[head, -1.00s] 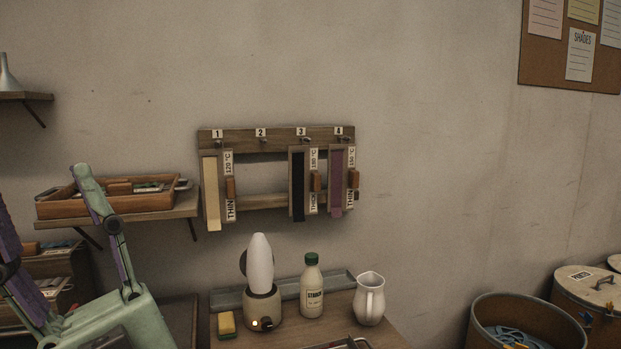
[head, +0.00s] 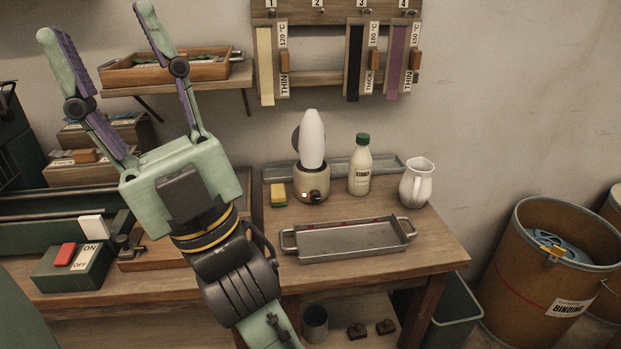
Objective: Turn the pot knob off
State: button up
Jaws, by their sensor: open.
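The pot (head: 311,185) is a small cream-coloured base with a tall white rounded piece standing in it, at the back of the bench. Its dark knob (head: 315,196) is on the front, beside a small glowing light (head: 304,195). My gripper (head: 95,22) is open and empty, its two green fingers with purple pads pointing up and away. It is to the left of the pot and apart from it, appearing above the bench. The exact angle of the knob is too small to tell.
A yellow sponge (head: 278,194) is left of the pot; a green-capped bottle (head: 360,166) and white jug (head: 416,182) are right. A metal tray (head: 347,240) lies in front. A switch box (head: 73,263) is at left. A wooden rack (head: 335,78) hangs above.

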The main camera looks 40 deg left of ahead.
aim_at(314, 195)
jog(key=j+z, duration=0.25)
jog(key=j, duration=1.25)
